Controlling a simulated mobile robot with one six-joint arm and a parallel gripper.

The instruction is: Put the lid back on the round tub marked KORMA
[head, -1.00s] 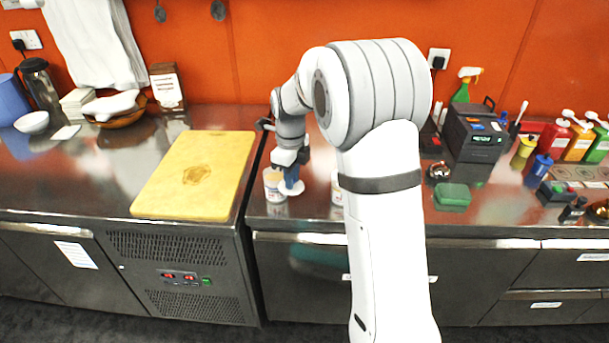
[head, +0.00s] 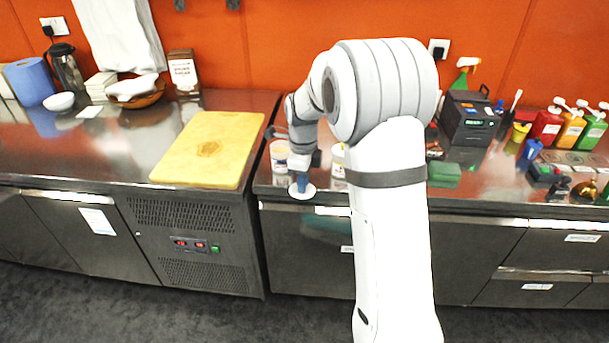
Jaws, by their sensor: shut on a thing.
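My gripper (head: 302,183), with blue fingertips, points down and is shut on a white round lid (head: 307,193). The lid is held roughly flat near the front edge of the steel counter. A round white tub (head: 279,152) stands behind and to the left of the lid, apart from it. A second pale tub (head: 339,168) stands to the right, partly hidden by my arm. The markings on both tubs are too small to read, so I cannot tell which is KORMA.
A yellow cutting board (head: 205,150) lies on the counter to the left. To the right are a green block (head: 443,174), a black label machine (head: 468,120) and several pump bottles (head: 570,130). The counter's front edge (head: 400,203) is close to the lid.

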